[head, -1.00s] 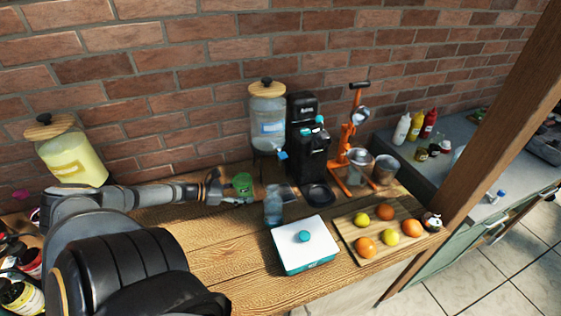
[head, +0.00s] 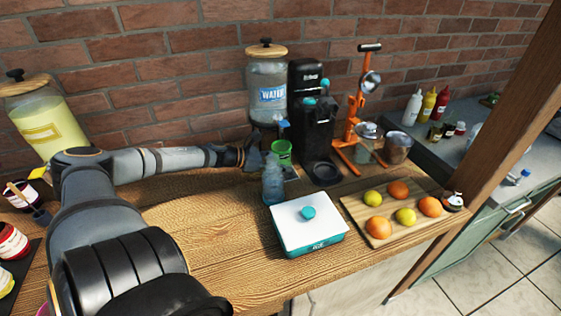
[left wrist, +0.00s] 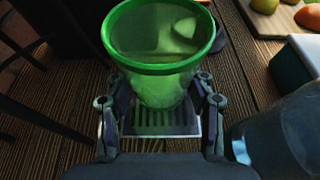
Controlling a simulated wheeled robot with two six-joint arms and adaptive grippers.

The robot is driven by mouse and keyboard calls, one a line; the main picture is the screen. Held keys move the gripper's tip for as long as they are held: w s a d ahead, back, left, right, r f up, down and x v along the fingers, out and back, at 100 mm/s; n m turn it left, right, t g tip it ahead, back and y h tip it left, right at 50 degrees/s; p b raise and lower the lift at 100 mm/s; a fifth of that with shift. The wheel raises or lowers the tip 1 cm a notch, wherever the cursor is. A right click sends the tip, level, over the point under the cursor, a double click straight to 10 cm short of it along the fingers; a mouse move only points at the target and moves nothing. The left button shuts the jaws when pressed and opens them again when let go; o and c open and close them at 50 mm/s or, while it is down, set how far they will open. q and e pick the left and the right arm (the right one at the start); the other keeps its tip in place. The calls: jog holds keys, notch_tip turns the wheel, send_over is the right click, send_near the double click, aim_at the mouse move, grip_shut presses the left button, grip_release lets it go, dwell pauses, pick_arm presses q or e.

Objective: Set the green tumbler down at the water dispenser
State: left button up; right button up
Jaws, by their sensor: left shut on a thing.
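The green tumbler (head: 281,150) is upright just in front of the glass water dispenser (head: 268,92), below its tap. In the left wrist view the tumbler (left wrist: 160,60) appears over a slatted drip tray (left wrist: 160,122); I cannot tell whether its base touches the tray. My left gripper (head: 268,160) is shut on the tumbler, with a finger on each side of it (left wrist: 160,103). The bottle in front partly hides the fingers in the head view. My right gripper is not in view.
A bluish bottle (head: 273,182) stands close in front of the gripper. A white and teal ice box (head: 310,232), a black coffee machine (head: 312,125), an orange juicer press (head: 354,115) and a fruit board (head: 360,212) are to the right.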

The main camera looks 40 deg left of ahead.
pick_arm(q)
jog(key=shift+f+b, duration=0.85)
jog(key=shift+f, duration=0.65)
jog(key=o, duration=1.4)
jog(key=shift+o, duration=0.2)
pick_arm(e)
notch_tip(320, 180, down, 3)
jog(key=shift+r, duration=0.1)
pick_arm(q)
jog(key=shift+r, duration=0.1)
jog(key=shift+r, duration=0.1)
jog(key=s+r+p, duration=0.1)
jog(key=p, duration=0.2)
jog(key=s+a+r+p, duration=0.1)
jog(key=p, duration=0.3)
jog(key=shift+s+a+r, duration=0.2)
jog(key=shift+s+r, duration=0.05)
jog(key=shift+s, duration=0.05)
jog(key=p+v, duration=0.7)
jog(key=p, duration=0.1)
jog(key=shift+f, duration=0.2)
jog(key=shift+s+a+p, duration=0.35)
jog(key=shift+s+a, duration=0.05)
jog(key=shift+s, duration=0.35)
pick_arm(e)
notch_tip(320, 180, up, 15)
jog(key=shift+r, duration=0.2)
